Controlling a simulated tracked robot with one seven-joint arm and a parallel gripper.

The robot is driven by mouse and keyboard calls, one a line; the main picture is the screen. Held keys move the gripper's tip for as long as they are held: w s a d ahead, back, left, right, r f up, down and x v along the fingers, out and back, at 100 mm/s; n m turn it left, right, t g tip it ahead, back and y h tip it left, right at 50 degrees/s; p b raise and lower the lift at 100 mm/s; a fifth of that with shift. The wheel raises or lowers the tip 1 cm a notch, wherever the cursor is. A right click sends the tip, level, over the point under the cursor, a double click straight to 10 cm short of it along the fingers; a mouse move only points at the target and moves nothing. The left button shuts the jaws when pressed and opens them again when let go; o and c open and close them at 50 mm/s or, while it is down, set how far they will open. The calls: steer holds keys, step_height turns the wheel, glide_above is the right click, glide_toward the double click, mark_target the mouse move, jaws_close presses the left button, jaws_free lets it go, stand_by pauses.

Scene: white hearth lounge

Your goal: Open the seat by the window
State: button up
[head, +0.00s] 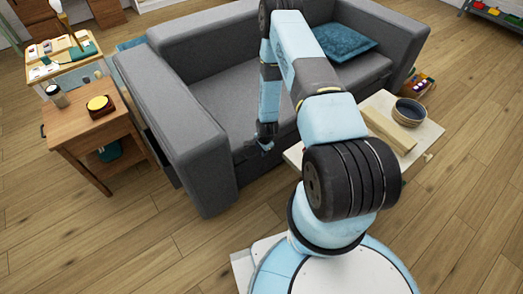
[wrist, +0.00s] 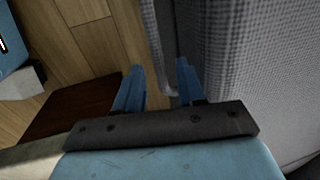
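A grey sofa (head: 205,98) with a wide seat, arms and back fills the upper middle of the head view. No window shows, so I cannot tell whether this is the seat named. My gripper (head: 266,148) hangs low at the front edge of its seat. In the wrist view my gripper (wrist: 159,78) has its two blue fingers apart, with no object clearly held between them. Grey fabric of the sofa (wrist: 240,65) lies close beside the right finger. A narrow grey edge runs behind the gap; whether the fingers touch it is unclear.
A low table (head: 430,135) with a dark bowl (head: 410,111) and a wooden block (head: 388,130) stands right of my arm. A wooden side table (head: 75,128) stands left of the sofa. A blue cushion (head: 343,42) lies on the sofa. The floor (head: 110,240) at front left is clear.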

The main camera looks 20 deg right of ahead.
steer(key=shift+f, duration=0.1)
jaws_close()
stand_by(0.4)
stand_by(0.3)
